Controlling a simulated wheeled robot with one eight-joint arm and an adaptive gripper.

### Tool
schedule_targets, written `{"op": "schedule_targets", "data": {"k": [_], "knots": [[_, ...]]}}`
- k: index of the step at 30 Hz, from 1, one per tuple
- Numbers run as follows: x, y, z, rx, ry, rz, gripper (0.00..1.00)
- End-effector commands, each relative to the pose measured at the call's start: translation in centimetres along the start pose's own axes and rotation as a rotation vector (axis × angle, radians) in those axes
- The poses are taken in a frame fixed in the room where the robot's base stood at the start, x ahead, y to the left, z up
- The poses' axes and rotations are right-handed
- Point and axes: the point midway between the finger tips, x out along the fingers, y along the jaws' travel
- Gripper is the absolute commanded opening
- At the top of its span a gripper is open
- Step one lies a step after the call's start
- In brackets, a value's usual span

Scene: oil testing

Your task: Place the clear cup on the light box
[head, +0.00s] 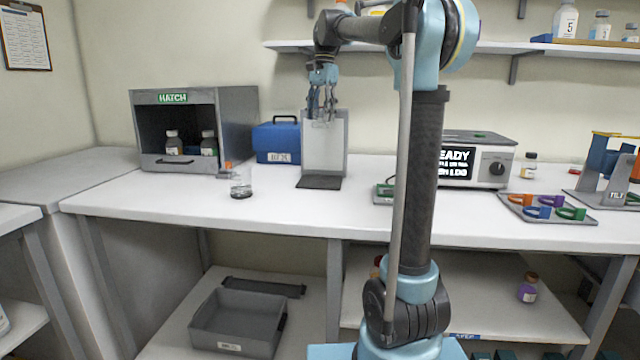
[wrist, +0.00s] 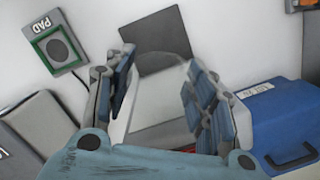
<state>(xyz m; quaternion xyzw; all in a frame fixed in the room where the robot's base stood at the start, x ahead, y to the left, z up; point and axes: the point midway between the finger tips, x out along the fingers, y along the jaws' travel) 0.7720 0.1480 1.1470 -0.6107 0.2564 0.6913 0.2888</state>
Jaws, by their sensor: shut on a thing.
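My gripper (head: 322,112) is above the bench, high at the upright pale panel of the light box (head: 334,150). The light box has a dark flat base (head: 319,182), which also shows in the wrist view (wrist: 150,40). In the wrist view my gripper's fingers (wrist: 165,85) are closed on a clear cup (wrist: 165,68), seen as a faint see-through shape with a rounded edge. The cup appears to be above the base, not resting on it. In the head view the held cup is hard to make out against the panel.
Another clear glass vessel (head: 241,184) stands on the bench to the left. A grey hatch cabinet (head: 238,120) and a blue case (head: 276,140) are behind. A green-edged pad (head: 384,192) lies right of the light box. The wall shelf (head: 290,46) is above.

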Motion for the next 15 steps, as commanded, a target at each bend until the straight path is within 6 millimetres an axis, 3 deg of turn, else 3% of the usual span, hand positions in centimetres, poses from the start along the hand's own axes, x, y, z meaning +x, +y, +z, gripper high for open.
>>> {"op": "schedule_targets", "data": {"k": [5, 15], "knots": [[1.2, -0.1, -0.1, -0.001, 0.0, 0.0, 0.26], [8.3, 0.0, -1.0, -0.001, 0.001, 0.0, 0.26]]}}
